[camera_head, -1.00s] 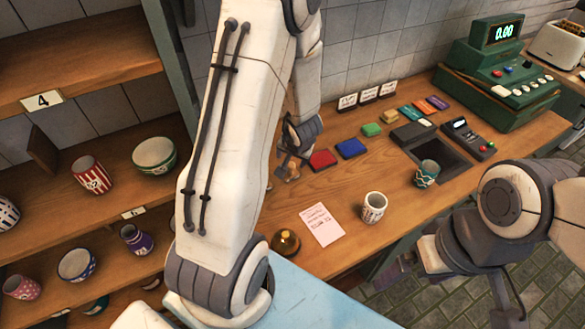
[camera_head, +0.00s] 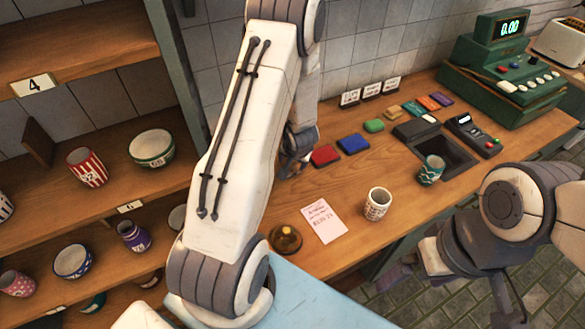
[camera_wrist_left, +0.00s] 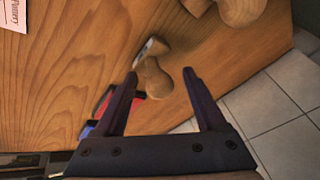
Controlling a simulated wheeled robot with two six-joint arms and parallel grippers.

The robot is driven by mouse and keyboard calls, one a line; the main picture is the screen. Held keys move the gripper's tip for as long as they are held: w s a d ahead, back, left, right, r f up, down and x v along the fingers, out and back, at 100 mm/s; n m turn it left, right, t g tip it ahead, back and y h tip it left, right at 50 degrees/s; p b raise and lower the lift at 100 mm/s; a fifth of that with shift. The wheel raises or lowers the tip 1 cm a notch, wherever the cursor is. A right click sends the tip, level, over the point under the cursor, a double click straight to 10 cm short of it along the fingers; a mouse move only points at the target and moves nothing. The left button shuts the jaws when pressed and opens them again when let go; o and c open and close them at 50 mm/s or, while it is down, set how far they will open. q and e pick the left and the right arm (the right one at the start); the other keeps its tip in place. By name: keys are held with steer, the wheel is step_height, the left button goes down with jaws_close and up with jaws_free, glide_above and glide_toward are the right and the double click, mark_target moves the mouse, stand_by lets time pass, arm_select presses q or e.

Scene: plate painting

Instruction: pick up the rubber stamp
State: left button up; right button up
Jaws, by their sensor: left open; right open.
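In the left wrist view, a rubber stamp with a rounded wooden handle (camera_wrist_left: 156,80) lies on the wooden counter (camera_wrist_left: 60,75). Its handle is between the two fingertips of my left gripper (camera_wrist_left: 160,76), which is open. No firm contact shows. In the head view my left gripper (camera_head: 293,160) is low over the counter beside the red ink pad (camera_head: 325,155), and the stamp is mostly hidden there. More wooden stamp handles (camera_wrist_left: 240,8) show at the top of the wrist view. My right gripper (camera_head: 440,265) is open and empty, off the counter's front edge.
A blue pad (camera_head: 353,144) and green pad (camera_head: 373,126) lie right of the red one. A pink slip (camera_head: 323,221), a patterned cup (camera_head: 377,204) and a brass bell (camera_head: 285,239) stand nearer the front. A tiled wall (camera_head: 350,45) rises behind; shelves (camera_head: 65,205) are at left.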

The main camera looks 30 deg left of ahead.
arm_select(q)
jaws_close()
steer(key=shift+r, duration=0.55)
steer(key=r+p, duration=0.1)
steer(key=r, duration=0.1)
steer(key=d+r+p, duration=0.1)
steer(key=r, duration=0.1)
steer(key=s+d+r+p, duration=0.2)
steer(key=d+r+p, duration=0.2)
steer(key=d, duration=0.6)
steer(key=shift+d+r, duration=0.3)
steer(key=shift+r, duration=0.7)
